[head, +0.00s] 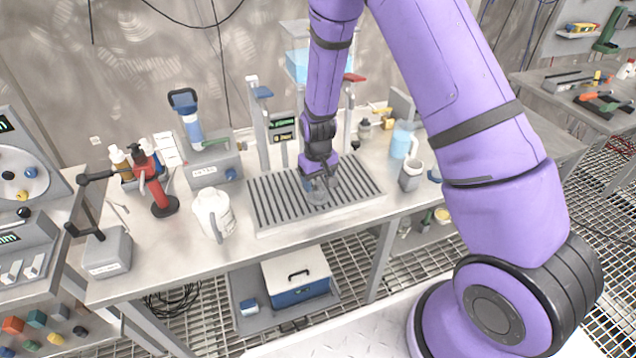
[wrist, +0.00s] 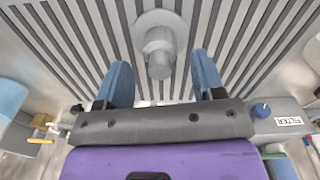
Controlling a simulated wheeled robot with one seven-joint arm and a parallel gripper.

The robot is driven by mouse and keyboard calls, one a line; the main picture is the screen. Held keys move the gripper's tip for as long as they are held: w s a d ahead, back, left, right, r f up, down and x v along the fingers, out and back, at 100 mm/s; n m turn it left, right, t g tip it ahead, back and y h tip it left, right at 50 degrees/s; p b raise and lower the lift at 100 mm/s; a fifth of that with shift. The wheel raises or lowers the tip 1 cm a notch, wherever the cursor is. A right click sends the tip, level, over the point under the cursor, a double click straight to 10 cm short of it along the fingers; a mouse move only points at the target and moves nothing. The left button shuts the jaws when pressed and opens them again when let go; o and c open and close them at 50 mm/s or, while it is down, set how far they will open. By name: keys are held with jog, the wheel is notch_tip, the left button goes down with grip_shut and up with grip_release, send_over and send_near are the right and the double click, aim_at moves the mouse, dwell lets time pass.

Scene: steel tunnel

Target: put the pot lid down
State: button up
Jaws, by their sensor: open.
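The pot lid (wrist: 146,22) is a pale grey disc with a stubby knob (wrist: 159,62) in the wrist view. It appears to rest on the slatted grey tray (wrist: 75,45). In the head view the lid (head: 318,199) is small and partly hidden below my gripper (head: 320,183), over the middle of the tray (head: 262,212). In the wrist view my gripper (wrist: 161,66) is open. Its two blue fingers stand on either side of the knob, with a visible gap on both sides. Nothing is held between them.
A white jug (head: 213,212) stands left of the tray and a grey mug (head: 411,176) right of it. Behind the tray is a metal dispenser frame (head: 262,135) with taps. A red-handled tool (head: 157,190) and a grey box (head: 106,252) stand further left. The bench front is clear.

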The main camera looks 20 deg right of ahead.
notch_tip(320, 180, up, 11)
notch_tip(320, 180, up, 13)
jog(key=t, duration=0.1)
send_over(318, 182)
jog(key=s+d, duration=0.2)
jog(key=s, duration=0.2)
jog(key=s+d+r+m+t, duration=0.1)
jog(key=s+d+r+t, duration=0.1)
jog(key=s+r, duration=0.6)
jog(key=s+d+r+t, duration=0.2)
jog(key=s+r, duration=0.7)
jog(key=s, duration=0.8)
jog(key=shift+s+d+r+m, duration=0.25)
jog(key=shift+d+m, duration=0.15)
jog(key=shift+d, duration=0.05)
